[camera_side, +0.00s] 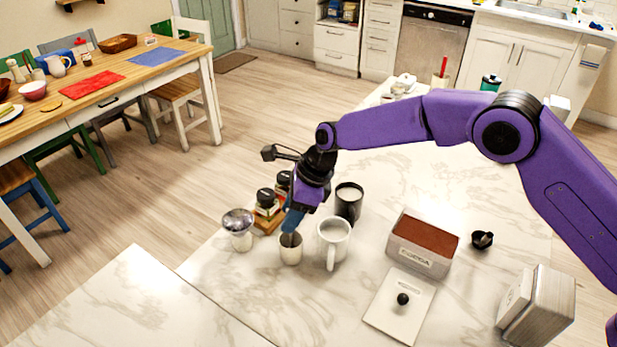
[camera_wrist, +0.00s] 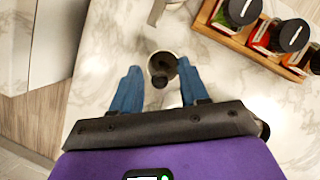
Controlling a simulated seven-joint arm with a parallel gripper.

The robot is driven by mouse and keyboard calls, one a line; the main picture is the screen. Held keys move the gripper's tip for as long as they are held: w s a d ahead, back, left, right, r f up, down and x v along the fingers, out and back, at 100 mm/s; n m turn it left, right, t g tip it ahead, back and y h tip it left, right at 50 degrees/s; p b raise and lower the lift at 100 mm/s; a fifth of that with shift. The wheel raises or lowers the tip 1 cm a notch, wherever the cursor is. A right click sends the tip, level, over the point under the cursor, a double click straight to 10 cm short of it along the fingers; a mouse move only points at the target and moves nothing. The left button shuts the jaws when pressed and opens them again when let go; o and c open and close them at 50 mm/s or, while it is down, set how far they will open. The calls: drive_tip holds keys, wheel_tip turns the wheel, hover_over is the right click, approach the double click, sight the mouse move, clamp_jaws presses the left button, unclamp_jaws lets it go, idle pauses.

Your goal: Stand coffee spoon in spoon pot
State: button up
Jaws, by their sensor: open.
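The spoon pot (camera_side: 290,254) is a small cream cup at the front of the marble counter. In the wrist view the pot (camera_wrist: 168,57) shows from above, between my fingertips. A dark rounded end (camera_wrist: 159,80), likely the coffee spoon's, shows at the pot's mouth. The side view also shows something dark in the pot's opening; the rest of the spoon is hidden. My gripper (camera_side: 291,222) points down just above the pot. Its blue fingers (camera_wrist: 158,67) are apart, one on each side of the dark end, with visible gaps.
A white mug (camera_side: 333,240) stands close right of the pot, with a black cup (camera_side: 349,202) behind it. A silver-topped shaker (camera_side: 239,232) and a wooden spice rack (camera_side: 267,218) stand left. A cocoa box (camera_side: 422,246) and its lid (camera_side: 399,307) are further right. Marble in front is clear.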

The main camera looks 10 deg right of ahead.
drive_tip(key=v, duration=1.6)
idle(0.4)
drive_tip(key=s+d+f+n+h, duration=0.2)
drive_tip(key=s+d+n+h, duration=0.2)
drive_tip(key=s+d+n, duration=2.8)
drive_tip(key=s+d, duration=0.2)
drive_tip(key=d, duration=0.1)
drive_tip(key=shift+f+n+g, duration=0.4)
